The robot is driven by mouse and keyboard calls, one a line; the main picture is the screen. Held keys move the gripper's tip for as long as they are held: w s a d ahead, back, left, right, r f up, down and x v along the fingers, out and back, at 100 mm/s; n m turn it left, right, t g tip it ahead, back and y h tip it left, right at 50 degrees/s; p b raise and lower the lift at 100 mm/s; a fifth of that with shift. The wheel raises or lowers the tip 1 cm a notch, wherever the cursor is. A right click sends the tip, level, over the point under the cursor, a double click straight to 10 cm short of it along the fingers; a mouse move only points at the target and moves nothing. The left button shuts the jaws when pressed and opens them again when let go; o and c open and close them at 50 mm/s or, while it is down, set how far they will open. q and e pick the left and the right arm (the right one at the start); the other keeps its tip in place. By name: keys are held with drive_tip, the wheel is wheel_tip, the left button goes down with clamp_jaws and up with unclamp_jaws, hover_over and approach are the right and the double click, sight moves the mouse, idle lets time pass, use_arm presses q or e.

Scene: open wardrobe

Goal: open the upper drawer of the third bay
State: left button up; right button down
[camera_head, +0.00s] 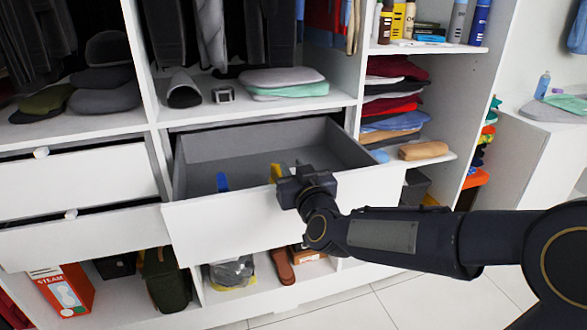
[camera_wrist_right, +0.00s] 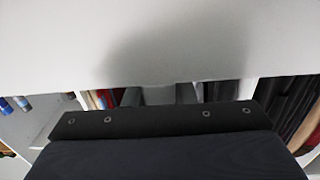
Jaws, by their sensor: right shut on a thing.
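The drawer (camera_head: 237,222) in the middle bay of the view stands well out from the wardrobe, its grey inside showing. Its white front also fills the top of the right wrist view (camera_wrist_right: 60,40). My right gripper (camera_head: 300,180) is at the top middle of this front, shut on the drawer's handle. The handle itself is hidden by the gripper. A small blue item (camera_head: 222,182) and a yellow item (camera_head: 275,172) show inside the drawer. My left gripper is not in view.
Folded clothes (camera_head: 285,78) lie on the shelf above the open drawer. Shoes (camera_head: 283,266) and a bag stand below it. Clothes stacks (camera_head: 392,105) fill the right bay. The tiled floor in front is clear.

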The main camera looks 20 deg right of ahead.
drive_tip(key=c, duration=1.2)
unclamp_jaws()
drive_tip(key=s, duration=0.7)
drive_tip(key=shift+s+d, duration=0.15)
drive_tip(key=shift+s, duration=0.25)
drive_tip(key=s+d+f+m+g+y, duration=0.15)
drive_tip(key=s+f+g, duration=0.5)
drive_tip(key=s, duration=0.65)
drive_tip(key=s+d+f+m+g+y, duration=0.1)
drive_tip(key=s+d+f+g+y, duration=0.1)
drive_tip(key=s+f+g, duration=0.8)
wheel_tip(320, 180, up, 15)
drive_tip(key=s+t+p, duration=0.2)
drive_tip(key=t+p, duration=0.2)
drive_tip(key=p, duration=0.9)
drive_tip(key=shift+s+a, duration=0.15)
drive_tip(key=shift+s, duration=0.05)
